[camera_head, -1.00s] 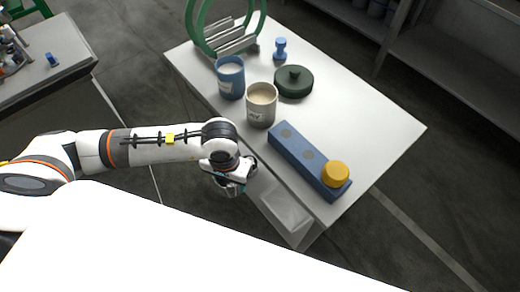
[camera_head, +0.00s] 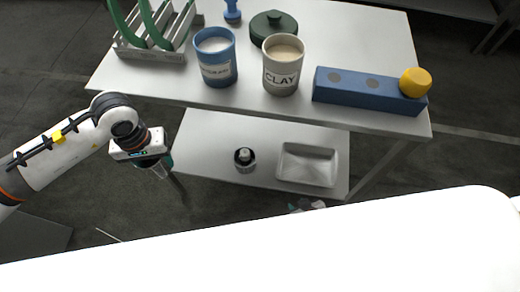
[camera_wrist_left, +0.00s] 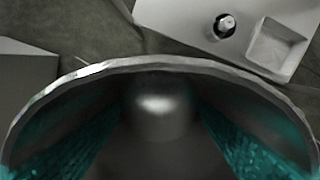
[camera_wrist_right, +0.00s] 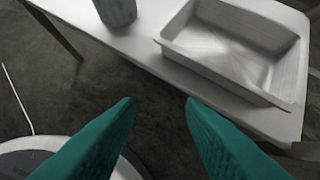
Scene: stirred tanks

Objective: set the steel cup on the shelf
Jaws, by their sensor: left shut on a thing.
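My left gripper (camera_head: 158,166) is at the left of the table in the head view. In the left wrist view its teal fingers are shut on the steel cup (camera_wrist_left: 160,68), whose curved grey rim fills much of the picture. The cup is mostly hidden by the gripper in the head view. The shelf (camera_head: 210,140) is the pale lower board under the table; the left gripper is beside its left end. The shelf also shows in the left wrist view (camera_wrist_left: 185,22). My right gripper (camera_wrist_right: 160,103) is open and empty, close to the shelf's front edge.
The tabletop (camera_head: 365,40) above holds a blue cup (camera_head: 216,62), a clay cup (camera_head: 282,70), a blue block (camera_head: 360,90) with a yellow knob, and a rack (camera_head: 150,52).

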